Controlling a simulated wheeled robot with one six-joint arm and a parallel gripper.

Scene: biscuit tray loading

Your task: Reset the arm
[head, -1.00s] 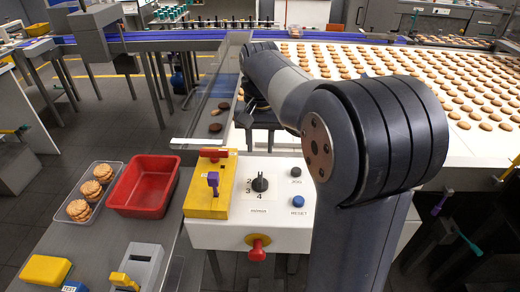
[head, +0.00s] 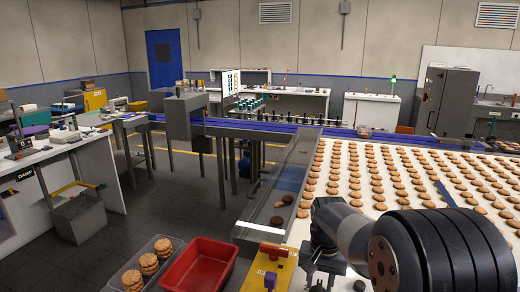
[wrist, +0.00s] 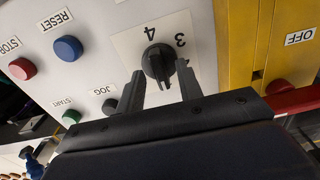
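My gripper (wrist: 160,78) is open in the wrist view. Its two dark fingers stand apart, one on either side of the black rotary knob (wrist: 158,62) on the white control panel (wrist: 100,30). I cannot tell whether they touch the knob. Figures 3 and 4 show beside the knob, upside down. In the head view my arm (head: 440,255) fills the lower right, and its dark end (head: 325,260) is low over the panel, hiding the knob.
Blue RESET (wrist: 68,49), red STOP (wrist: 22,69) and green START (wrist: 71,117) buttons are nearby. A yellow plate (wrist: 245,45) has a red part (wrist: 295,100). A red bin (head: 200,268), biscuit tray (head: 165,241) and biscuit-covered belt (head: 330,148) surround the panel.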

